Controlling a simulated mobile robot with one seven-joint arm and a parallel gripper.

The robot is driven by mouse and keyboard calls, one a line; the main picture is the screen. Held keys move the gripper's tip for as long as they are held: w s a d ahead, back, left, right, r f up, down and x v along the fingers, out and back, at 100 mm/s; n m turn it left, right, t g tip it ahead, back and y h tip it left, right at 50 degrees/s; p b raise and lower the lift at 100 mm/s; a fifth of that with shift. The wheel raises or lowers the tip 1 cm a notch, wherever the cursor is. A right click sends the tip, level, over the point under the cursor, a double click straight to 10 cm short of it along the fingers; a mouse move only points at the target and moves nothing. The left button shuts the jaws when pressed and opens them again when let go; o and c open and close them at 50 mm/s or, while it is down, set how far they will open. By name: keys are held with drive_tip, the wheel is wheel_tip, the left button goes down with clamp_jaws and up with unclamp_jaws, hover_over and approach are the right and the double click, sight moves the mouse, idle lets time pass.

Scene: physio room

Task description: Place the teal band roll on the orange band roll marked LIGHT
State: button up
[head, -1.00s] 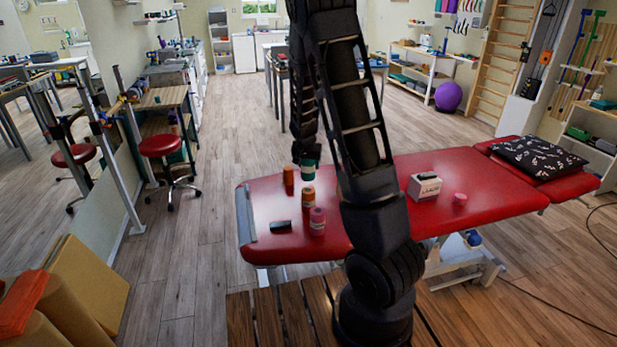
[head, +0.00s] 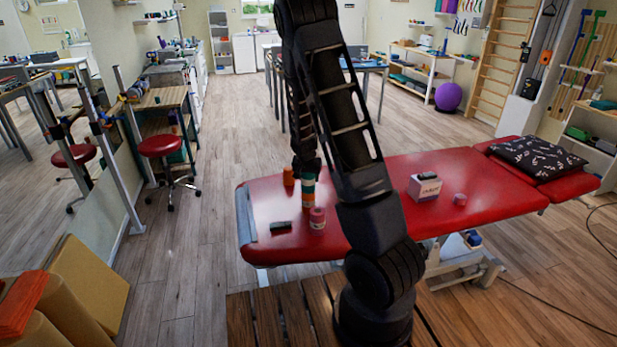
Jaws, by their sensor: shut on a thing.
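The teal band roll (head: 308,179) is held by my gripper (head: 307,172), which points down over the red treatment table. It is in line with the top of an orange band roll (head: 308,197) standing upright on the table. The two look touching or nearly so; I cannot tell whether the teal roll's weight rests on it. Another orange roll (head: 289,176) stands just behind and to the left, partly beside my gripper. No LIGHT marking is readable on either orange roll at this size. My fingertips are small and dark.
A pink-red roll (head: 317,218) stands close in front of the stack, and a small dark item (head: 280,226) lies to its left. A box (head: 425,187) and a pink roll (head: 459,199) are to the right, beyond my arm. The red table (head: 390,170) is otherwise clear near its middle.

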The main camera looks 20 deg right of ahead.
drive_tip(key=o, duration=1.3)
drive_tip(key=s+r+n+y, duration=0.1)
drive_tip(key=s+r, duration=0.9)
drive_tip(key=r, duration=0.3)
drive_tip(key=s+r+n+y, duration=0.1)
drive_tip(key=s+r, duration=0.8)
drive_tip(key=r, duration=0.4)
drive_tip(key=s+r+n, duration=0.1)
drive_tip(key=s+r, duration=0.2)
drive_tip(key=s, duration=0.6)
drive_tip(key=s+r+n, duration=0.2)
drive_tip(key=s+r, duration=0.1)
drive_tip(key=s, duration=0.6)
drive_tip(key=shift+s+r+t, duration=0.15)
drive_tip(key=shift+r+t, duration=0.15)
drive_tip(key=shift+r, duration=0.05)
drive_tip(key=shift+d, duration=0.15)
